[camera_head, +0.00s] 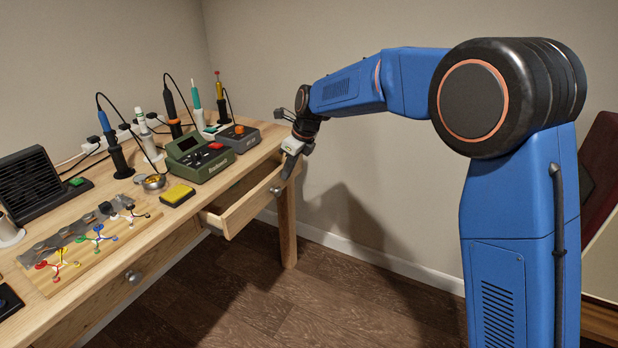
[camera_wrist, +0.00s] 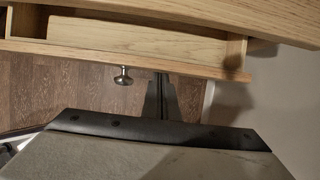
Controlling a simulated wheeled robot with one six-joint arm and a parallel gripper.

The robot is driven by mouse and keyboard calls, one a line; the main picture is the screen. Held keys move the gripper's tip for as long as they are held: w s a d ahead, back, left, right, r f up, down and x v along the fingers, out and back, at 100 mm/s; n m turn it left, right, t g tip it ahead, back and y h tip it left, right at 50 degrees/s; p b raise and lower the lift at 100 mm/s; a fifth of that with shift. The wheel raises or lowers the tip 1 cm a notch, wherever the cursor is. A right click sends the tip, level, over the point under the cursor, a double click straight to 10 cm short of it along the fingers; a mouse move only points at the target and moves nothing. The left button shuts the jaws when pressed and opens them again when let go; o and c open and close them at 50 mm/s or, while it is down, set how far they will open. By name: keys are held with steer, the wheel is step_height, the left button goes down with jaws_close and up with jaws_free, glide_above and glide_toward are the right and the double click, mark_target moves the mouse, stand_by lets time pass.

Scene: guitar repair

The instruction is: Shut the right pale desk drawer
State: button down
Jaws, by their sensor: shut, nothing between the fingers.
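The right pale desk drawer (camera_head: 250,207) is pulled partly out of the wooden desk in the head view. Its front panel (camera_wrist: 205,66) and round metal knob (camera_wrist: 123,77) show in the wrist view, with part of the open inside behind the panel. My gripper (camera_head: 286,176) is shut and empty, at the outer face of the drawer front near its far end. In the wrist view its dark fingers (camera_wrist: 161,98) point at the front, to the right of the knob. I cannot tell whether the tips touch the panel.
The desk top (camera_head: 105,258) holds a green soldering station (camera_head: 199,158), a yellow sponge (camera_head: 177,194), a black fan unit (camera_head: 38,180) and several tools. A second drawer knob (camera_head: 133,276) shows at the left. The floor (camera_head: 300,310) in front of the desk is clear.

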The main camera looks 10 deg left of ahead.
steer(key=shift+w+a, duration=0.35)
steer(key=shift+a, duration=0.65)
steer(key=shift+w+a, duration=0.4)
steer(key=shift+a, duration=0.55)
steer(key=shift+w+a, duration=0.35)
steer(key=shift+a, duration=0.65)
